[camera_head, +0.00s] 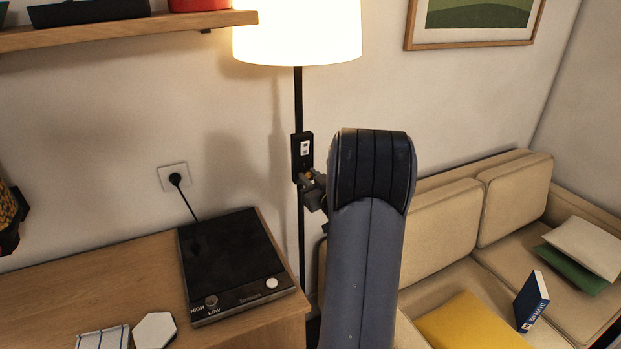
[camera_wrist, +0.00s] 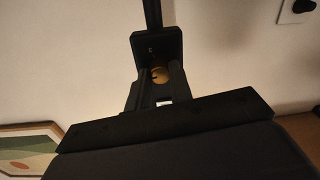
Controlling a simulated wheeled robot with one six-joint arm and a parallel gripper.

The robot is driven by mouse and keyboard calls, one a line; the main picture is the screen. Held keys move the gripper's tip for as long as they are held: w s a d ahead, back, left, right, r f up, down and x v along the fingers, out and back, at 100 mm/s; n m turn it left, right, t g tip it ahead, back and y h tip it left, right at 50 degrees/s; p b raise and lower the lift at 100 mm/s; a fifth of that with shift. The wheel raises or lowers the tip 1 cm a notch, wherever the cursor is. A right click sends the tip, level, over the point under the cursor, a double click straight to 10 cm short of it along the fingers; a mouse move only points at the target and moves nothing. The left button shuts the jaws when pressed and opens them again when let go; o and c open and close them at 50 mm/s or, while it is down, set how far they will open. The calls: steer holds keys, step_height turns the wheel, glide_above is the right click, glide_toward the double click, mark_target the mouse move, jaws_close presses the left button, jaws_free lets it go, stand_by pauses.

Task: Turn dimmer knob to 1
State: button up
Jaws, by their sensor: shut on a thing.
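A floor lamp (camera_head: 297,40) with a lit white shade stands against the wall on a thin black pole. A small black dimmer box (camera_head: 302,143) with a white display is fixed to the pole; the marks on the display are too small to read. My gripper (camera_head: 308,181) is at the lower part of this box, shut on the brass-coloured dimmer knob. In the wrist view the knob (camera_wrist: 160,73) shows between the two dark fingers of my gripper (camera_wrist: 161,78), with the black box (camera_wrist: 156,45) behind it. The knob's setting cannot be read.
A black hot plate (camera_head: 228,250) with its own HIGH/LOW knob sits on the wooden counter (camera_head: 100,275) at left, plugged into a wall socket (camera_head: 173,177). A shelf (camera_head: 130,31) is upper left.

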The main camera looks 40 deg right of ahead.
jaws_close()
steer(key=shift+f+n+b, duration=0.15)
steer(key=shift+n+b, duration=0.15)
steer(key=shift+b, duration=0.85)
steer(key=n+b, duration=0.2)
steer(key=b, duration=0.1)
steer(key=shift+f+n, duration=0.15)
steer(key=shift+n, duration=0.25)
steer(key=n+b, duration=0.2)
steer(key=b, duration=0.1)
steer(key=shift+n, duration=0.3)
steer(key=n+b, duration=0.5)
steer(key=shift+a, duration=0.1)
steer(key=shift+r+n+h+b, duration=0.2)
steer(key=shift+n+h+b, duration=0.1)
steer(key=shift+n+b, duration=1.75)
steer(key=shift+n, duration=0.35)
